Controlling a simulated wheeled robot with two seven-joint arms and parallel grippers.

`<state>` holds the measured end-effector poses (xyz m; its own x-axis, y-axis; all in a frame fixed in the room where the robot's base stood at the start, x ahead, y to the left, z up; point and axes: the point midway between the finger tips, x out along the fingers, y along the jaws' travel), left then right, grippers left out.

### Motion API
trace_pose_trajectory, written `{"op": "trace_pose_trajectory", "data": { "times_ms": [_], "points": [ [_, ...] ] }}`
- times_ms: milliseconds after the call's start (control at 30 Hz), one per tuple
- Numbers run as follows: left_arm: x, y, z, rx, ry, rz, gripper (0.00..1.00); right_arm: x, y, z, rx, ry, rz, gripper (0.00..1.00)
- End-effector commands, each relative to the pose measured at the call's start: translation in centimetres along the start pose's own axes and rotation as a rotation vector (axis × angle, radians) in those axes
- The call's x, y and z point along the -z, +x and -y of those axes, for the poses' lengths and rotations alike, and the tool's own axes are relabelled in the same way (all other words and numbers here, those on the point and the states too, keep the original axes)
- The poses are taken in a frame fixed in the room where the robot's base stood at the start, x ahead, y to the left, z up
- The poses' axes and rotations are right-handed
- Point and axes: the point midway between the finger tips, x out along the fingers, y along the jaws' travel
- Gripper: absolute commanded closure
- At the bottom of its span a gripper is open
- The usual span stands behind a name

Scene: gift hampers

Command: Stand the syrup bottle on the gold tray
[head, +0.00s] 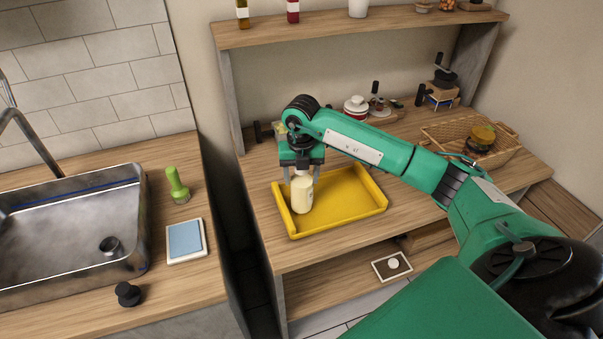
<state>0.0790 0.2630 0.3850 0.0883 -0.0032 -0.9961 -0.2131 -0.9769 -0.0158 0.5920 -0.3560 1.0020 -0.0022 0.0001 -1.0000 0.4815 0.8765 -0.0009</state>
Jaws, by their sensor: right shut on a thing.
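A pale cream bottle (301,194), which I take to be the syrup bottle, is upright at the left part of the yellow-gold tray (360,208). My right gripper (301,172) points down and is shut on the bottle near its top. The bottle's base is over the tray floor and looks to be on it or very close to it; I cannot tell which. The rest of the tray looks empty. My left gripper is not in view.
A red-and-white pot (356,108) stands at the back, behind my right arm. A shelf (330,22) runs above. At left are a sink (65,225), a green brush (177,186) and a blue-and-white block (186,240).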

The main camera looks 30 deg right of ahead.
Motion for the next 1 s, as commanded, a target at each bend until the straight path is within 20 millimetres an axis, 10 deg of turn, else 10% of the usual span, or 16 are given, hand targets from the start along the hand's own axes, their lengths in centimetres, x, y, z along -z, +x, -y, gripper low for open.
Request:
{"op": "trace_pose_trajectory", "data": {
  "times_ms": [367,400,467,1000],
  "points": [
    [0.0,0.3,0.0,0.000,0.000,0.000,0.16,-0.1,0.5,0.0,-0.002,0.000,0.003,1.00],
    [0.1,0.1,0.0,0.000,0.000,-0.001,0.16,0.0,0.5,0.0,-0.001,0.000,0.002,0.33],
    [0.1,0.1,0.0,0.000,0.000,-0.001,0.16,0.0,0.5,0.0,-0.001,0.000,0.002,0.21],
    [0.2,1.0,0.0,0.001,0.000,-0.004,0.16,-0.1,-2.0,0.0,-0.004,0.000,0.007,0.19]
  ]
}}
